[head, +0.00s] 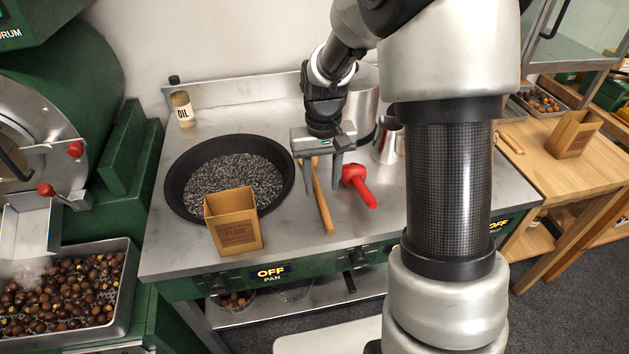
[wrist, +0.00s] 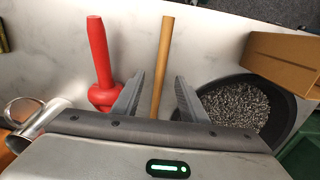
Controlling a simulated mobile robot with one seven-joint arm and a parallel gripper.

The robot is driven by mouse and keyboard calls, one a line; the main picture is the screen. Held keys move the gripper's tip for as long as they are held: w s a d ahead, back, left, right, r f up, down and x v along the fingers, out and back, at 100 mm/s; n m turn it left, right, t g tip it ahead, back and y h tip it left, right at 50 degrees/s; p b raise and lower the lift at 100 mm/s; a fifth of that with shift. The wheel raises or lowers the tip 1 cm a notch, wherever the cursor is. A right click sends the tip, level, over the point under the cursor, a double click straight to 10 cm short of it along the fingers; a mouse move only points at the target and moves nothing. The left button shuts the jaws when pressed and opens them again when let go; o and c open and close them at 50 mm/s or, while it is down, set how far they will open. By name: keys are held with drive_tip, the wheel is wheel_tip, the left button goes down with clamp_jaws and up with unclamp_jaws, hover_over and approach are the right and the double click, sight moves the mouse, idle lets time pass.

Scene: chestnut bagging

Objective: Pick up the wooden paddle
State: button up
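The wooden paddle (head: 323,207) lies on the steel counter to the right of the black pan, its light wooden handle pointing toward the front edge. In the wrist view its handle (wrist: 164,55) runs between my two fingers, and its lower end is hidden behind my gripper body. My gripper (head: 322,195) points down over the paddle and is open, one finger on each side of the handle. In the wrist view (wrist: 159,80) gaps show between the handle and both fingers. I cannot tell whether the fingertips touch the counter.
A red-handled tool (head: 360,187) lies close to the right finger. The black pan (head: 176,198) of dark grains stands left, with a cardboard box (head: 233,220) in front. A metal jug (head: 388,143) and an oil bottle (head: 183,110) stand farther back. The counter's front right is clear.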

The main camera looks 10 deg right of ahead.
sight(322, 199)
drive_tip(key=f, duration=0.4)
drive_tip(key=shift+s, duration=0.2)
drive_tip(key=shift+r, duration=0.1)
clamp_jaws()
